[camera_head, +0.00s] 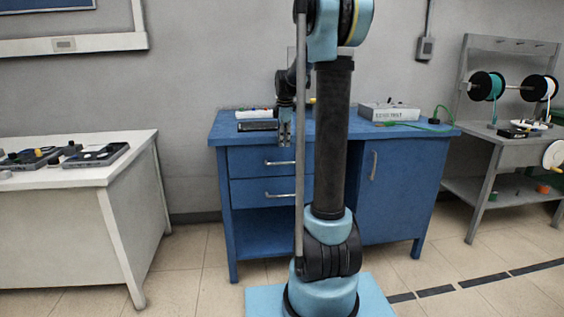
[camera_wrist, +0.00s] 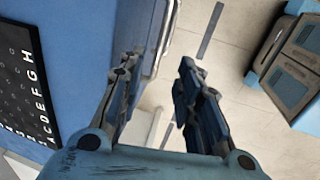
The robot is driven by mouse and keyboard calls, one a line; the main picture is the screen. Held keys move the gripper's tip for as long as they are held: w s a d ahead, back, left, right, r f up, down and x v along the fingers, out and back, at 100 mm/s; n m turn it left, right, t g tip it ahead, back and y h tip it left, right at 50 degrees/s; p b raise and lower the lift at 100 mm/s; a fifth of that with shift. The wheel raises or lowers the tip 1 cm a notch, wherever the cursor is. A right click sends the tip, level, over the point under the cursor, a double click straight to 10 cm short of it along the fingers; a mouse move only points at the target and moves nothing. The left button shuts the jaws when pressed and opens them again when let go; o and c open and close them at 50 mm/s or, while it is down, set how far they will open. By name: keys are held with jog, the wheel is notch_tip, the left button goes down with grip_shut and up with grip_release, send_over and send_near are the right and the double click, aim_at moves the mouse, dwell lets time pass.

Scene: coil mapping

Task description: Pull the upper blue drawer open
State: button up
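The blue desk (camera_head: 400,136) has two drawers on its left side. The upper blue drawer (camera_head: 245,158) looks shut, with a silver bar handle (camera_head: 281,163) across its front. My gripper (camera_head: 285,143) points down in front of the desk, just above the upper handle in the picture. In the wrist view my gripper (camera_wrist: 157,66) has its two fingers well apart with nothing gripped. A pale metal bar (camera_wrist: 168,32) runs beside the left finger along the blue front; I cannot tell if it is the upper handle. My arm hides the drawers' right end.
A lower drawer (camera_head: 245,190) with its own handle sits below, over an open shelf. A black lettered panel (camera_wrist: 22,85) lies on the desktop. A white table (camera_head: 75,180) stands left, a spool rack (camera_head: 500,150) right.

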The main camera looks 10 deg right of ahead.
aim_at(282, 163)
jog(key=f, duration=0.3)
jog(key=w+f, duration=0.1)
jog(key=f, duration=0.3)
jog(key=w+f, duration=0.1)
jog(key=f, duration=0.2)
jog(key=shift+f, duration=0.2)
grip_shut()
